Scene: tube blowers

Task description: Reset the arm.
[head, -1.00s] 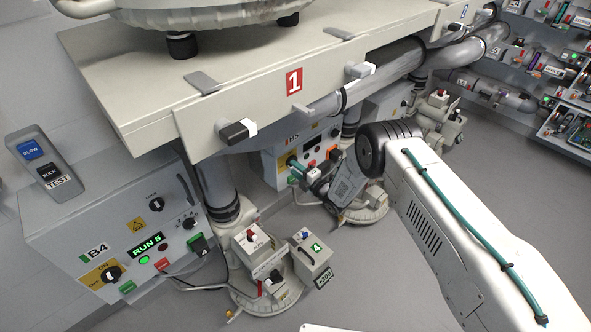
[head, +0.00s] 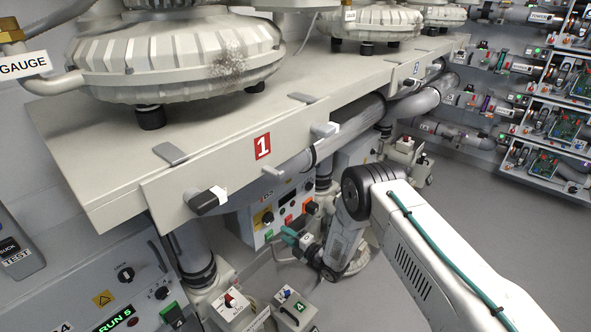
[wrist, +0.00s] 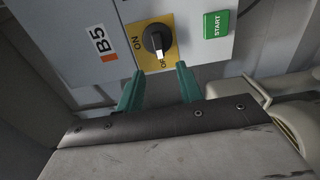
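My arm reaches in from the lower right in the head view, bent at a black joint. My gripper (head: 291,238) has teal fingers and is below the bench, in front of the B5 control box (head: 270,215). In the wrist view my gripper (wrist: 158,88) is open, its two fingers apart with nothing between them. The fingertips are just below the black ON/OFF knob (wrist: 157,40) on its yellow plate. A green START button (wrist: 216,24) is to the right of the knob. I cannot tell whether the fingers touch the box.
The bench with the number 1 sign (head: 262,146) overhangs my gripper. Pipes and a stand are close to the arm. The RUN 5 panel (head: 115,318) is at lower left, shelves (head: 560,110) at right. The floor (head: 470,190) right of my arm is clear.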

